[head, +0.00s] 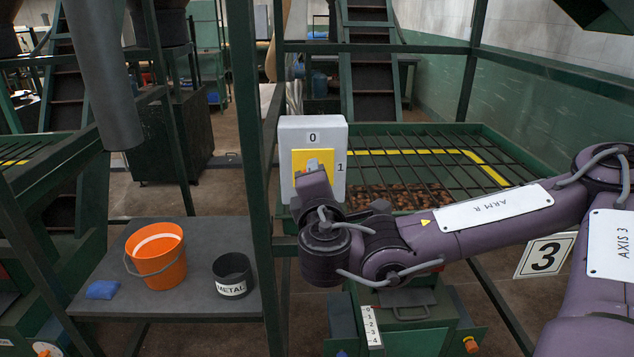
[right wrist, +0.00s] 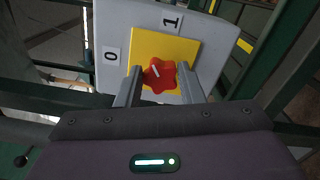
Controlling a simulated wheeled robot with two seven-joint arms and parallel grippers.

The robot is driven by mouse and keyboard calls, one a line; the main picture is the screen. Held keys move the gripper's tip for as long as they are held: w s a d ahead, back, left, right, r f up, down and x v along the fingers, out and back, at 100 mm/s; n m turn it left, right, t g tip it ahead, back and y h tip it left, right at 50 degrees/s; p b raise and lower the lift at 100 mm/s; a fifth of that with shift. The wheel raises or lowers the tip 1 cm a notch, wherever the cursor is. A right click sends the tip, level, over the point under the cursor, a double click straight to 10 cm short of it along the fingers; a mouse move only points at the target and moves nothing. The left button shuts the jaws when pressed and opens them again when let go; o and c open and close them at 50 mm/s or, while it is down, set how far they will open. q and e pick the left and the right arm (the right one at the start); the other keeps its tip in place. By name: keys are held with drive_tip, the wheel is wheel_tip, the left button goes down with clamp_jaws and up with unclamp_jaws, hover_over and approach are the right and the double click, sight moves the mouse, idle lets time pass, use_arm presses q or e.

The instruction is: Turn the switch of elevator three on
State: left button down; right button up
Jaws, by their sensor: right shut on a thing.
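The switch is a grey box (head: 312,140) with a yellow plate (head: 300,158), marked 0 at the top and 1 at the right, on a green post. In the right wrist view the box (right wrist: 195,80) shows a red star-shaped knob (right wrist: 161,75) on its yellow plate (right wrist: 180,47). My right gripper (right wrist: 163,80) is shut on the red knob, one finger on each side. The knob's short white mark appears to lean toward the 0 side. In the head view my right gripper (head: 316,175) hides the knob. My left gripper is not in view.
A sign with 3 (head: 545,256) hangs at the right. A barred grate (head: 420,160) lies behind the switch. A grey table (head: 190,285) at the left holds an orange bucket (head: 156,258), a black METAL pot (head: 233,275) and a blue cloth (head: 102,289). Green posts frame the area.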

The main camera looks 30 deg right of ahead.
drive_tip(key=shift+f+m+b, duration=0.2)
drive_tip(key=shift+m+b, duration=0.4)
drive_tip(key=shift+m, duration=2.9)
drive_tip(key=o, duration=1)
drive_tip(key=shift+d+f, duration=0.1)
